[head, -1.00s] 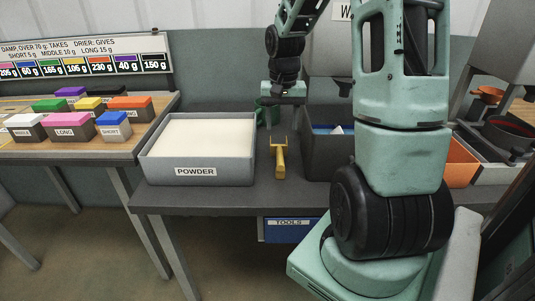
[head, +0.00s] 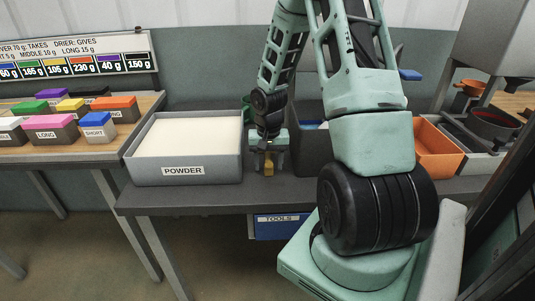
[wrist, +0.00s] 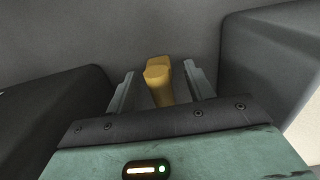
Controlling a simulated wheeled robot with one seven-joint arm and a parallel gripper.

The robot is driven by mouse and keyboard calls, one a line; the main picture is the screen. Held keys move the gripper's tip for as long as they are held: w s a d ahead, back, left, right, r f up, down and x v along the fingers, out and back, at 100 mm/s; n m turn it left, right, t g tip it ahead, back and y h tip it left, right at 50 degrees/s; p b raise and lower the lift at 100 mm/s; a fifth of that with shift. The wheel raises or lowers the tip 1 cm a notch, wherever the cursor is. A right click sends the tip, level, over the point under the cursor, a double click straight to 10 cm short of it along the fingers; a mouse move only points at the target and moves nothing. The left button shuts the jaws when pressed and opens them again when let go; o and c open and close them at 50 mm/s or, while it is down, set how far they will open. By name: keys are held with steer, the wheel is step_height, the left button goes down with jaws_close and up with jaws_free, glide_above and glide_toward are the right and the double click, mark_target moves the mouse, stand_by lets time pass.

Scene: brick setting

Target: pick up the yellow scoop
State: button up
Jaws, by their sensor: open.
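The yellow scoop (head: 269,166) lies on the dark grey table, in the gap between the powder bin and a dark bin; in the head view my gripper covers part of it. In the wrist view the scoop's yellow handle (wrist: 159,84) stands between my two fingers, with a gap on each side. My gripper (wrist: 158,82) is open around the handle and not closed on it. In the head view my gripper (head: 269,160) is low over the table at the scoop. The scoop's far end is hidden.
The powder bin (head: 183,177), full of pale powder, stands close on the left. A dark bin (head: 305,155) stands close on the right, partly behind my arm. An orange bin (head: 437,152) is further right. A blue TOOLS drawer (head: 280,227) hangs below the table. Coloured blocks sit on the left bench.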

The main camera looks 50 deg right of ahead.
steer(key=shift+f, duration=0.55)
steer(key=c, duration=1.1)
steer(key=shift+r, duration=0.15)
